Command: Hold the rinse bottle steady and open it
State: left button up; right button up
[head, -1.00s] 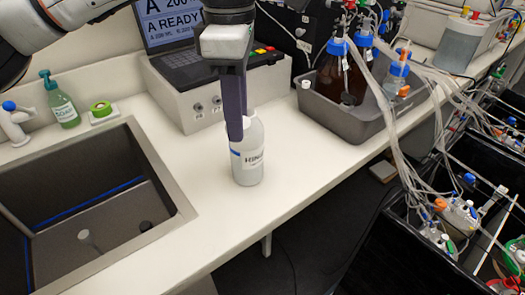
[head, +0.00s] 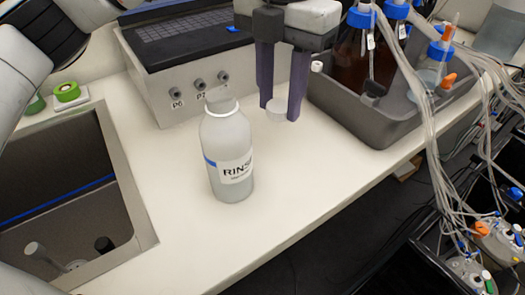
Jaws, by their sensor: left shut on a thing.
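The rinse bottle (head: 228,158), white and translucent with a RINSE label and a blue stripe, stands upright on the bench. Its neck at the top shows bare, with no cap on it. My left gripper (head: 280,108) is to the right of the bottle, its dark purple fingers pointing down. It is shut on a small white cap (head: 278,115) at its fingertips, apart from the bottle. No gripper touches the bottle. My right gripper is not in view.
A grey tray (head: 375,130) with brown and clear blue-capped bottles and tubing stands at the right. A control box (head: 190,92) with a keyboard is behind the bottle. A sink (head: 135,215) is at the left. The bench front is clear.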

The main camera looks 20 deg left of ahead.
aim_at(277, 158)
pick_arm(q)
notch_tip(277, 158, down, 10)
jog(key=shift+f, duration=0.25)
dwell(0.3)
jog(key=shift+f, duration=0.15)
jog(key=o, duration=1.2)
notch_tip(277, 158, up, 12)
jog(key=shift+r, duration=0.2)
